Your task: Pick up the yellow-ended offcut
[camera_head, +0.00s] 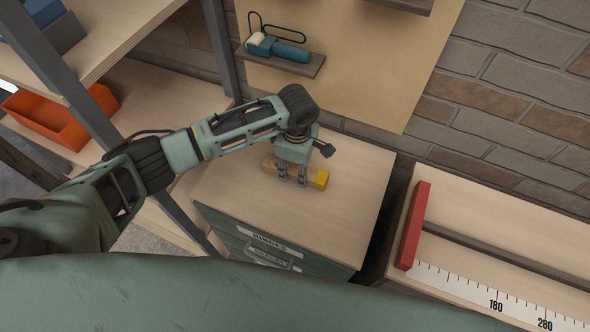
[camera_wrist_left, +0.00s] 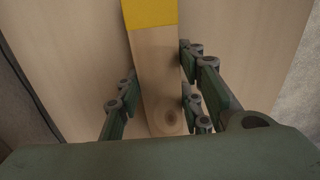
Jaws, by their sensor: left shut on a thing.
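The offcut (camera_head: 319,179) is a short wooden bar with a yellow end, on top of the drawer cabinet (camera_head: 340,215). Its yellow end points right in the head view; its plain end shows left of the gripper. My left gripper (camera_head: 292,182) is over its middle, fingers pointing down, shut on it. In the left wrist view the wooden offcut (camera_wrist_left: 157,80) runs between the finger pairs of the gripper (camera_wrist_left: 158,103), yellow end at the top. I cannot tell whether the offcut touches the cabinet top. My right gripper is not in view.
A shelf unit with an orange bin (camera_head: 62,117) stands at left. A small wall shelf (camera_head: 283,60) holds a teal tool behind the cabinet. A bench with a red stop (camera_head: 413,225) and a ruler (camera_head: 500,298) is at right. The cabinet top around the offcut is clear.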

